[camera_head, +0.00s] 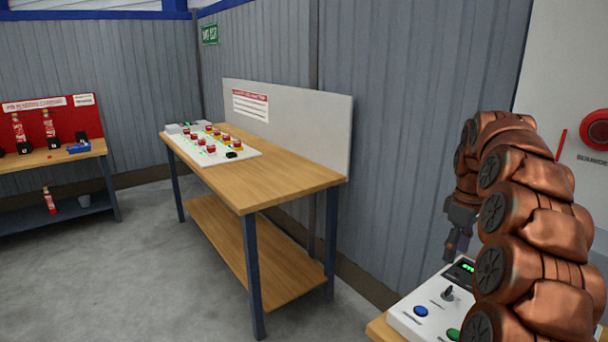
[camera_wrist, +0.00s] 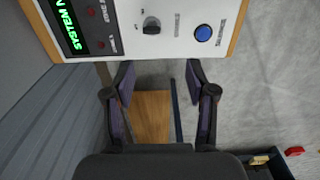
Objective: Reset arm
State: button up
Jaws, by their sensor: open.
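My arm is folded up at the right of the head view. My gripper (camera_head: 458,245) hangs down from it, above the back of a white control panel (camera_head: 405,314). In the wrist view my gripper (camera_wrist: 162,78) is open, with its two fingers apart and nothing between them. The panel (camera_wrist: 180,45) fills the top of that view. It carries a blue button (camera_wrist: 203,33), a black selector knob (camera_wrist: 151,26) and a green-lit display (camera_wrist: 70,25). A green button (camera_head: 453,334) shows in the head view, partly cut off by my arm.
A wooden workbench (camera_head: 270,185) with a lower shelf stands along the wall, with a board of red buttons (camera_head: 215,147) on it. A red-backed extinguisher bench (camera_head: 50,158) is at the left. A red round device (camera_head: 595,130) is on the right wall. Floor (camera_head: 150,260) at left is clear.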

jog(key=s+a+m, duration=0.2)
jog(key=s+a, duration=1.3)
jog(key=a, duration=0.2)
jog(key=s+a+f+m+g, duration=0.1)
jog(key=s+a+f+m, duration=0.1)
jog(key=s, duration=0.9)
jog(key=s+a+f+m, duration=0.2)
jog(key=s+f, duration=0.4)
jog(key=s, duration=0.5)
jog(key=shift+s+a+f+g, duration=0.2)
jog(key=shift+a+g, duration=0.2)
jog(key=shift+a, duration=0.5)
